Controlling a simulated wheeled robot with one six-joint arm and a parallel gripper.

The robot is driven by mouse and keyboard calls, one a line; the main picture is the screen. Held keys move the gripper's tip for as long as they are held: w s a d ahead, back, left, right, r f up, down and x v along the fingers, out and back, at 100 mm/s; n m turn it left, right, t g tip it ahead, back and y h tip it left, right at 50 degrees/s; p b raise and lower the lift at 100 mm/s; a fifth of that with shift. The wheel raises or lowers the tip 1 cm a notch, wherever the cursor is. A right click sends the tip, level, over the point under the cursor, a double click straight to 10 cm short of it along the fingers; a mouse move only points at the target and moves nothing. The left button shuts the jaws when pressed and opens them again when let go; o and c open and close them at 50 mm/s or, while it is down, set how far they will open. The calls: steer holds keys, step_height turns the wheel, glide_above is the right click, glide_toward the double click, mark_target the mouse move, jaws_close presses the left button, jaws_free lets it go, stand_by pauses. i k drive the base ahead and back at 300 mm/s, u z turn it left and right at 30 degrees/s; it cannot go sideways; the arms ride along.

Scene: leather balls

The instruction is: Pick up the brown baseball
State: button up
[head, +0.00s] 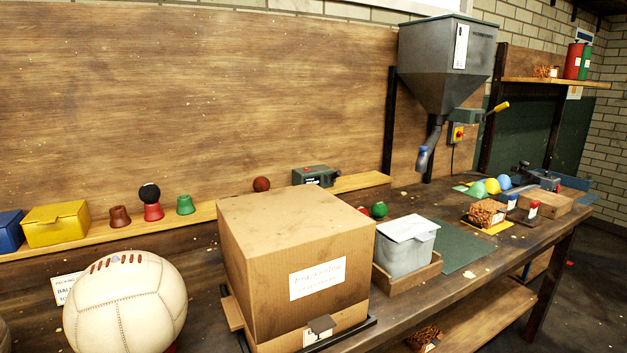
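A small reddish-brown ball (261,184) sits on the narrow wooden ledge (205,213) along the back board, just above and behind the big cardboard box (296,234). It is too small to tell whether it has baseball stitching. No other brown ball is clear to see. A black ball (149,193) rests on a red cup-shaped stand (153,212) farther left. A small green ball (379,209) is right of the box. My gripper is not in view.
A large cream leather ball (124,301) stands at the front left, beside the box. A grey lidded bin (406,246) is right of the box. A grey hopper (445,62) hangs over the bench. A green mat (458,246) lies mostly clear.

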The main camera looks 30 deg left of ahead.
mark_target(261, 183)
steer(key=z, duration=0.1)
steer(key=i, duration=0.7)
steer(key=u, duration=0.75)
steer(key=i, duration=0.8)
steer(key=u, duration=0.85)
